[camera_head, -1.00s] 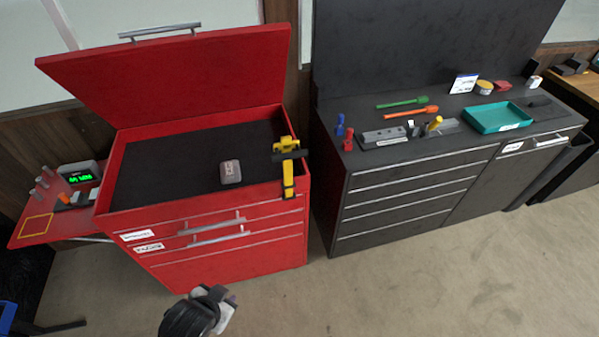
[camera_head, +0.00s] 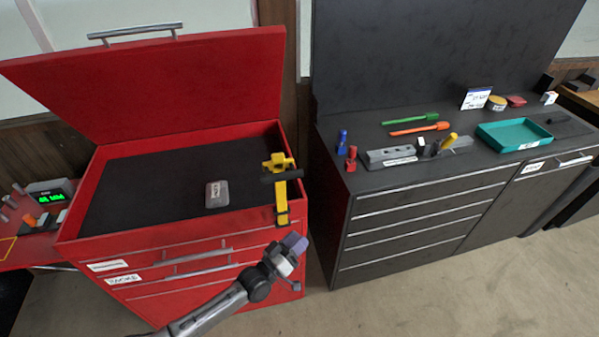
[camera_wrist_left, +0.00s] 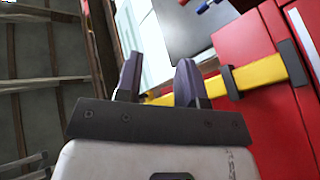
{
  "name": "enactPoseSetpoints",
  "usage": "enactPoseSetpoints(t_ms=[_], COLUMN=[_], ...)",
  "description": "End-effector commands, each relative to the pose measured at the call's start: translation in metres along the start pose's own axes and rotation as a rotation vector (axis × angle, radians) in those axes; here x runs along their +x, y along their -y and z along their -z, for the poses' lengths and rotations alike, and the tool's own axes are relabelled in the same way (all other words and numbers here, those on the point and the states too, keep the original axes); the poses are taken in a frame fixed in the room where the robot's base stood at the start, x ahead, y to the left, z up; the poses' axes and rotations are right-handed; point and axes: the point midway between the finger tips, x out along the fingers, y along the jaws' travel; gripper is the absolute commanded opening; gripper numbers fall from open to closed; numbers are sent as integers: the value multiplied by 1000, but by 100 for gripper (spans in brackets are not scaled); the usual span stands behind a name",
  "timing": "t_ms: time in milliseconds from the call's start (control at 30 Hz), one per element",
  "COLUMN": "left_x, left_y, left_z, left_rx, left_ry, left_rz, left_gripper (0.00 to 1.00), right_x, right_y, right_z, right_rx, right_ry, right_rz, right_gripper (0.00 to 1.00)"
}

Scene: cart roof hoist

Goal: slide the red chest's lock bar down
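The red chest (camera_head: 200,258) stands at left with its lid up. Its yellow lock bar (camera_head: 281,190) with a black crosspiece (camera_head: 282,175) sits upright at the front right corner, its lower end over the front face. My left gripper (camera_head: 293,243) is just below and in front of the bar, apart from it in the head view. In the left wrist view the gripper (camera_wrist_left: 158,78) has its two dark fingers spread with nothing held. There the yellow bar (camera_wrist_left: 262,74) runs behind one finger, partly hidden. My right gripper is in no view.
A grey box (camera_head: 217,194) lies on the chest's dark top. Drawer handles (camera_head: 197,256) stick out of the front. A dark cabinet (camera_head: 410,215) stands to the right, carrying tools and a teal tray (camera_head: 512,134). A narrow floor gap separates the two.

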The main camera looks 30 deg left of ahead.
Motion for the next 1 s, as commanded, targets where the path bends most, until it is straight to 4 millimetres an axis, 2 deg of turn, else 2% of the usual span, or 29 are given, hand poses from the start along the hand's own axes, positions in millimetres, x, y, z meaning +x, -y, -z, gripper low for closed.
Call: enactPoseSetpoints(t_ms=[100,300,400,567,767,1000], left_x=[-8,-28,-38,-47,-35,-3], left_y=[6,1,-1,-4,-7,-11], left_z=[30,77,91,103,116,146], left_rx=[-92,-205,-236,-269,-297,-294], left_ry=[-222,-535,-636,-723,-725,-724], left_rz=[-27,-111,-150,-197,-212,-213], left_gripper=[36,36,36,36,36,36], right_x=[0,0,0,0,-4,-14], right_y=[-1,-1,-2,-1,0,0], right_z=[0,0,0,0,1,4], right_rx=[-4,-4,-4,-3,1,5], right_ry=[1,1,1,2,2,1], right_rz=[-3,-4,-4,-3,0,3], right_gripper=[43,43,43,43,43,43])
